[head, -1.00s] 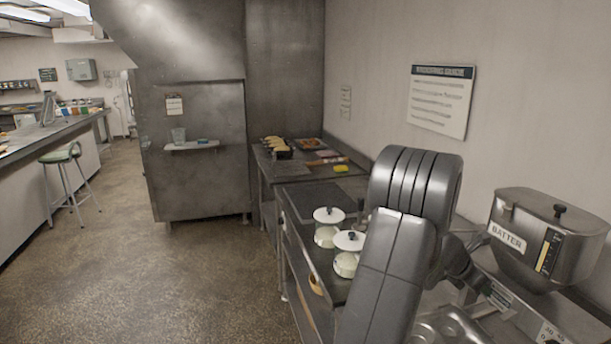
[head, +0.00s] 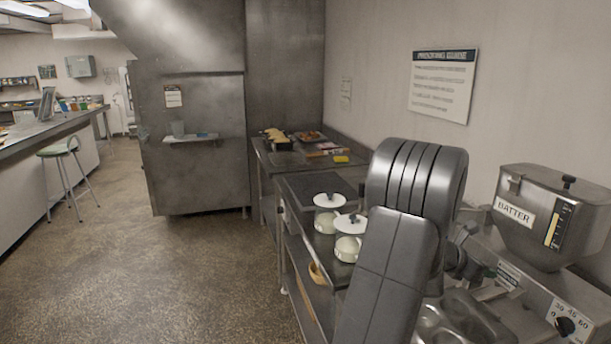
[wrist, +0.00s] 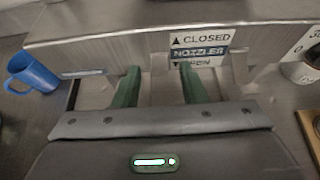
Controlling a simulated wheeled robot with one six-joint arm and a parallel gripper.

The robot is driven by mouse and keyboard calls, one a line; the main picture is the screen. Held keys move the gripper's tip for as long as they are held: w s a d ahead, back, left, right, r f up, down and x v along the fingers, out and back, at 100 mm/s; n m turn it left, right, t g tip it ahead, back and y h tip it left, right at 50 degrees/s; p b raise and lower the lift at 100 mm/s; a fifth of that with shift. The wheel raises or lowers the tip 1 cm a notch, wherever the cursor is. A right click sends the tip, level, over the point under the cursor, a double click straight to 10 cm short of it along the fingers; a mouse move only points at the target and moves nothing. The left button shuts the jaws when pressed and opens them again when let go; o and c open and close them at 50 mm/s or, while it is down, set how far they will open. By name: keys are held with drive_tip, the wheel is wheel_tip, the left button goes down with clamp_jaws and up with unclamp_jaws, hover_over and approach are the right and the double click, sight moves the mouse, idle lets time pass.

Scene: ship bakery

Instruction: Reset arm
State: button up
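My gripper shows in the wrist view (wrist: 158,88) as two green fingers standing apart, with nothing visible held between them. The fingers point at a metal machine front with a label (wrist: 200,50) reading "closed", "nozzle" and "open". In the head view my grey arm stands at the lower right and bends down toward the batter machine.
A blue mug (wrist: 36,72) lies left of the fingers in the wrist view. White-lidded pots (head: 327,218) stand on the counter (head: 318,188) left of my arm. A dial (head: 565,326) sits on the machine base. The floor (head: 190,275) at left is clear, with a stool (head: 60,150) beyond.

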drive_tip(key=shift+f+t+h+b, duration=0.25)
drive_tip(key=shift+f+h+b, duration=0.45)
drive_tip(key=shift+b, duration=1.15)
drive_tip(key=shift+f+t+h+b, duration=0.25)
drive_tip(key=shift+h+b, duration=0.75)
drive_tip(key=shift+b, duration=0.85)
drive_tip(key=shift+f+h+b, duration=0.1)
drive_tip(key=shift+h+b, duration=0.5)
drive_tip(key=shift+b, duration=0.1)
